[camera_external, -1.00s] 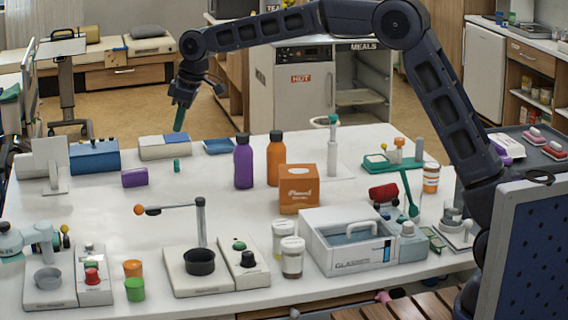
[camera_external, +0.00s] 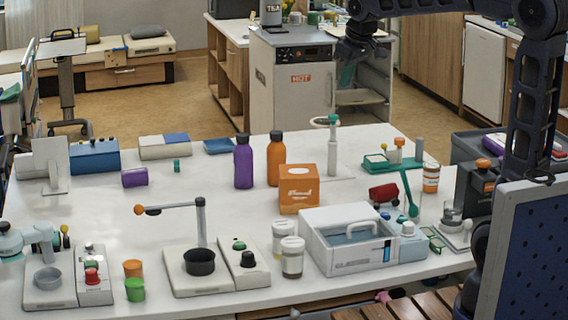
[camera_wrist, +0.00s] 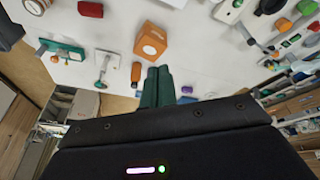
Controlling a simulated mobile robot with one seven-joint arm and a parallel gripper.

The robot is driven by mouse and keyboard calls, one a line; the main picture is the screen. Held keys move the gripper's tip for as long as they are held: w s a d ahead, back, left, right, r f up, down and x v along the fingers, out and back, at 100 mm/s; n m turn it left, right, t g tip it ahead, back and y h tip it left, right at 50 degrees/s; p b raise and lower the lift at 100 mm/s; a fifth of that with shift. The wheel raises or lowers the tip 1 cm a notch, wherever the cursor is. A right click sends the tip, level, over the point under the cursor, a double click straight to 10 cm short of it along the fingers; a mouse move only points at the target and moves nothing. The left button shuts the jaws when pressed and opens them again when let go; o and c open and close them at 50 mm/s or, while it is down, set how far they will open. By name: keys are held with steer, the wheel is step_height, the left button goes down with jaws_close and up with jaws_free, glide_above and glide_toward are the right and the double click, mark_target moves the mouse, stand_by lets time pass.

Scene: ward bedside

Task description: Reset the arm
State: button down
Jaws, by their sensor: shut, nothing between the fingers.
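My gripper (camera_external: 346,76) is raised high at the upper right of the external view, above the meal cart behind the table. Its green fingers point down. In the wrist view the green fingers (camera_wrist: 157,87) are together with nothing between them. My arm is folded back toward its base at the right. The gripper is apart from everything on the white table (camera_external: 100,217).
The table holds a purple bottle (camera_external: 243,163), an orange bottle (camera_external: 275,160), an orange box (camera_external: 299,188), a white glassware case (camera_external: 349,257) and several small devices. The white cart marked HOT (camera_external: 290,95) stands behind the table. Air above the table is clear.

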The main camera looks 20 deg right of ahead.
steer(key=s+d+f+m, duration=0.3)
steer(key=s+d+f, duration=0.1)
steer(key=s+d, duration=0.7)
steer(key=s+d+f+m+t+h, duration=0.1)
steer(key=s+d+f+m, duration=0.3)
steer(key=s+d, duration=0.7)
steer(key=shift+s+f, duration=0.7)
steer(key=shift+f, duration=0.1)
steer(key=c, duration=2.2)
jaws_free()
